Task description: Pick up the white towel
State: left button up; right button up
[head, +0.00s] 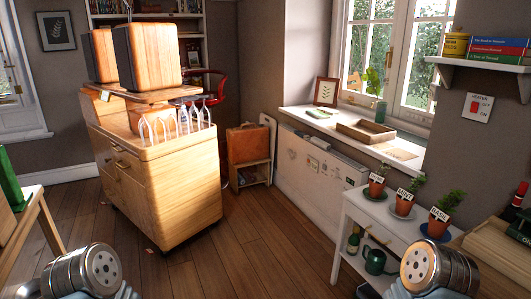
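I cannot make out a white towel anywhere in the head view. Rounded metal parts of my two arms show at the bottom left and bottom right edges. No gripper fingers show in the picture, so neither gripper can be placed relative to a towel.
A wooden cabinet (175,190) with white loops in its top stands left of centre. A white side table (345,212) with potted plants is at right. A windowsill (350,135) holds a wooden tray (366,131). The wooden floor (235,262) in the middle is clear.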

aim_at(325, 145)
jog(key=i+j, duration=0.15)
jog(key=i, duration=0.3)
jog(key=i+j, duration=0.15)
jog(key=i, duration=0.3)
jog(key=i+j+z, duration=0.1)
jog(key=i+z, duration=0.15)
jog(key=z, duration=0.15)
jog(key=i+j+z, duration=0.45)
jog(key=z, duration=0.3)
jog(key=i+j+z, duration=0.15)
jog(key=j+z, duration=0.25)
